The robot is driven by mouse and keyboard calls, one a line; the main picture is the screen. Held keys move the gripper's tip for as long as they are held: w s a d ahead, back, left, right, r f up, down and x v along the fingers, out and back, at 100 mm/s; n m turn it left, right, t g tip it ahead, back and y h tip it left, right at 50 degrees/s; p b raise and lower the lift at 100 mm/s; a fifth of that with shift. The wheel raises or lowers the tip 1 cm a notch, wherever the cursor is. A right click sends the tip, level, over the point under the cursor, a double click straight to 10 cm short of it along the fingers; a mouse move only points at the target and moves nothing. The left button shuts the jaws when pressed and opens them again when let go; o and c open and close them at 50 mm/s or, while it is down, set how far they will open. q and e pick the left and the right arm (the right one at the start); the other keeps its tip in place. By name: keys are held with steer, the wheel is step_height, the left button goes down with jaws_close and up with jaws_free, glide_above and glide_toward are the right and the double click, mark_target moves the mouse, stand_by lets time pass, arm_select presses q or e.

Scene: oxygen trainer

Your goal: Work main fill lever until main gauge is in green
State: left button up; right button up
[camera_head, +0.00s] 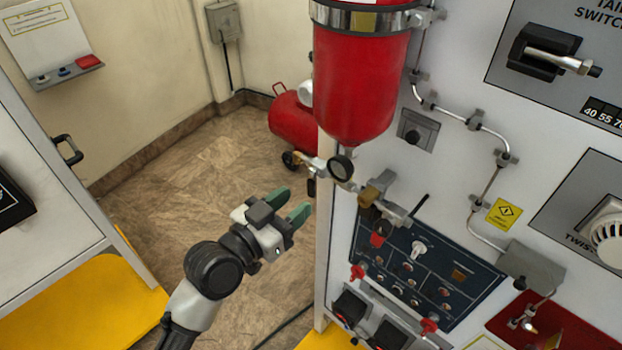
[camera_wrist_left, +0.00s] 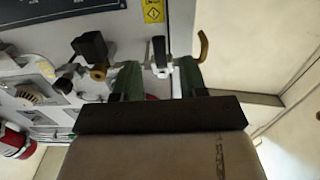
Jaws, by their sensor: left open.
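A small round gauge (camera_head: 341,168) with a dark rim sits under the red cylinder (camera_head: 360,90); its face is too small to read. Beside it, a brass valve body (camera_head: 376,188) is on the pipe, with a thin black lever-like rod (camera_head: 419,206) to its right. I cannot tell for sure which part is the main fill lever. My left gripper (camera_head: 288,206) is open and empty, left of the gauge and apart from it. In the left wrist view, its green fingers (camera_wrist_left: 158,80) stand apart, with a black-and-white fitting (camera_wrist_left: 160,52) seen beyond the gap.
A dark control panel (camera_head: 425,268) with several knobs is below the valve. A red tank (camera_head: 292,125) stands on the floor behind. A white cabinet (camera_head: 40,180) with a black handle is at the left. Open floor (camera_head: 190,190) lies between cabinet and panel.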

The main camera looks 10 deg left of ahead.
mark_target(309, 191)
arm_select(q)
steer(key=p+x, duration=0.1)
steer(key=x, duration=0.3)
steer(key=shift+w+d+r, duration=0.1)
steer(key=shift+w, duration=0.05)
steer(key=shift+w+d, duration=0.3)
steer(key=shift+w, duration=0.15)
